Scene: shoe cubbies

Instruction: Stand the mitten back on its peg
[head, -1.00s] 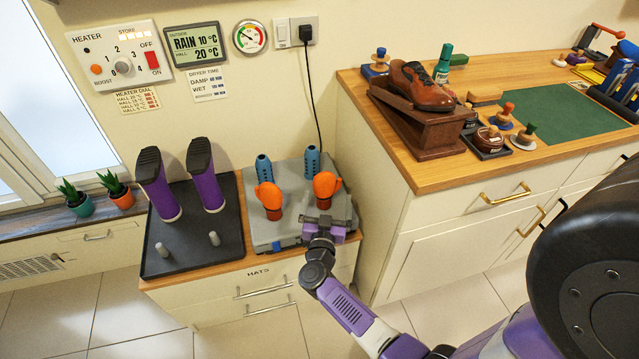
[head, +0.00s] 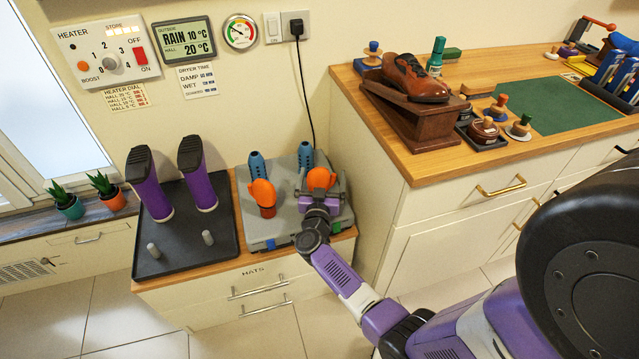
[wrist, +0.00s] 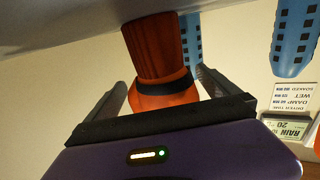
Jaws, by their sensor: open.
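Two orange mittens stand on the grey dryer board (head: 262,228). The left mitten (head: 263,196) is in plain view. The right mitten (head: 320,179) shows mostly its top, behind my gripper (head: 319,192). In the upside-down wrist view, a mitten (wrist: 156,50) with a ribbed cuff and dark band lies between the open fingers of my gripper (wrist: 165,92). Gaps show beside it, and I cannot tell whether either finger touches. Two blue perforated pegs (head: 257,166) (head: 306,155) stand bare behind the mittens. What is under each mitten is hidden.
A black tray (head: 180,245) with two purple boots (head: 148,184) and two short bare pegs is at the left. A taller wooden counter (head: 425,165) with a brown shoe (head: 415,79) rises close on the right. A cable (head: 306,95) hangs behind the board.

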